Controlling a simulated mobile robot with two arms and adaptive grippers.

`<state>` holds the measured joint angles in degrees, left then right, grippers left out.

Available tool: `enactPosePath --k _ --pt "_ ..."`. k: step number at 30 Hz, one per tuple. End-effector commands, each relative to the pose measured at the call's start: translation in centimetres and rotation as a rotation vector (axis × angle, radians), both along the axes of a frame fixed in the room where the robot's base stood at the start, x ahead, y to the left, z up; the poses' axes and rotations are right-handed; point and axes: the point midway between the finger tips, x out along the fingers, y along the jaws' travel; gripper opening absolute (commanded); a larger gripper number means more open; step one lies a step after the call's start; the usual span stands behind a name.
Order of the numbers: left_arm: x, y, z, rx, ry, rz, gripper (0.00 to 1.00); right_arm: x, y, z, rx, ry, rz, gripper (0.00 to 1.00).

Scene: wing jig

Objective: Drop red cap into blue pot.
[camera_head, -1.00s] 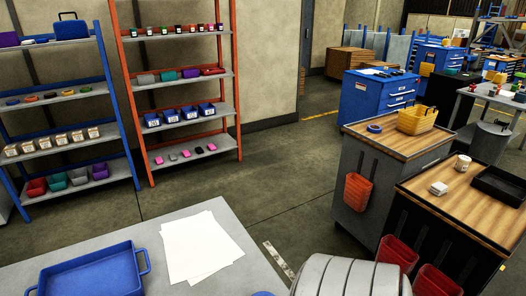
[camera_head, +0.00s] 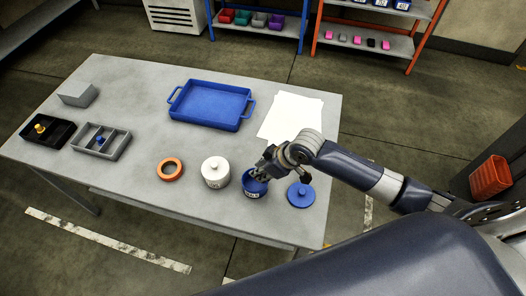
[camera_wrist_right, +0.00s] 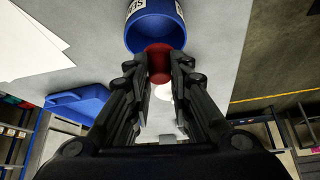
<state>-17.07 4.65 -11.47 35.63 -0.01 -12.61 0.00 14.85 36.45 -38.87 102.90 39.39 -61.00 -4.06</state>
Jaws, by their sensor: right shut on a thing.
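The blue pot (camera_head: 254,191) stands uncovered on the table, with a white label on its side. My right gripper (camera_head: 259,174) is right above it, fingers pointing down. In the right wrist view, the red cap (camera_wrist_right: 159,63) is held between the fingertips of my right gripper (camera_wrist_right: 161,68). The cap overlaps the near rim of the blue pot (camera_wrist_right: 155,31) in that view; I cannot tell whether it is inside the mouth or just above. The cap is hidden in the head view. My left gripper is not in view.
A blue lid (camera_head: 300,195) lies right of the pot, and a lidded white pot (camera_head: 215,172) stands close left. An orange ring (camera_head: 171,169), a blue tray (camera_head: 211,105), white paper (camera_head: 291,117), a grey divided tray (camera_head: 101,142) and a black tray (camera_head: 47,133) share the grey table.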

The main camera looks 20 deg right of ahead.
Motion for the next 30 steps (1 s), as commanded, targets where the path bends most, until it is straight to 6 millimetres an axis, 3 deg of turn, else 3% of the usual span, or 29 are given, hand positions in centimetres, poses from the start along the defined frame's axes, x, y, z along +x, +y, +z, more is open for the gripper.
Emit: enactPosePath --k 3,8,18,30 --pt "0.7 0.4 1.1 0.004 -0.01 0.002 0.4 1.7 -0.5 1.0 -0.002 0.001 0.03 0.07" --pt "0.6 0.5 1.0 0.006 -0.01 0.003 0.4 2.2 -0.7 0.7 -0.001 0.003 0.044 0.07" --pt "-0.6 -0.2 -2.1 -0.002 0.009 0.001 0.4 2.2 -0.7 -2.0 -0.001 0.003 0.044 0.07" --pt "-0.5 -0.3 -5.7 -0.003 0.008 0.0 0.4 2.2 -0.7 -5.1 -0.001 0.002 0.043 0.07"
